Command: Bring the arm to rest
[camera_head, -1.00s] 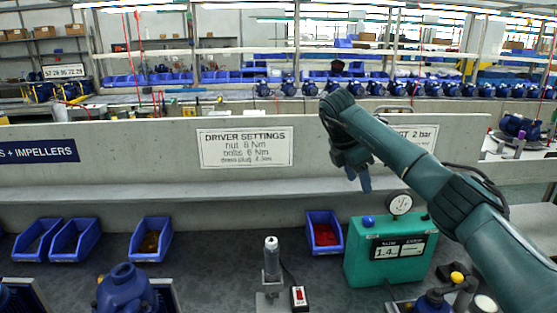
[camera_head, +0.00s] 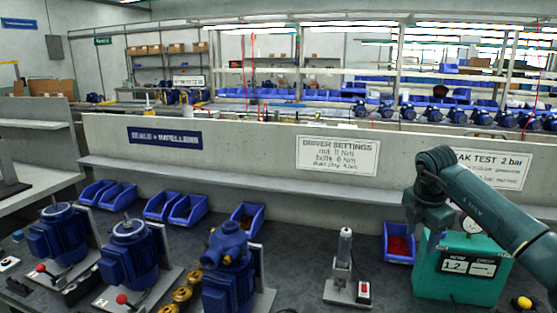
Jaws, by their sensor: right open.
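My right arm comes in from the right in teal green. Its right gripper (camera_head: 433,240) hangs downward from the wrist, open, with nothing visible between its fingers. It shows in front of the left part of the green leak tester box (camera_head: 460,285), just right of a blue bin with red parts (camera_head: 398,244). I cannot tell how far it is from either. My left gripper is out of view.
Blue pumps (camera_head: 130,258) stand on plates at the left, with another pump (camera_head: 228,270) nearer the middle. A driver on a stand (camera_head: 343,262) is upright at center. Blue bins (camera_head: 188,210) line the back wall. Dark bench (camera_head: 300,240) is bare between.

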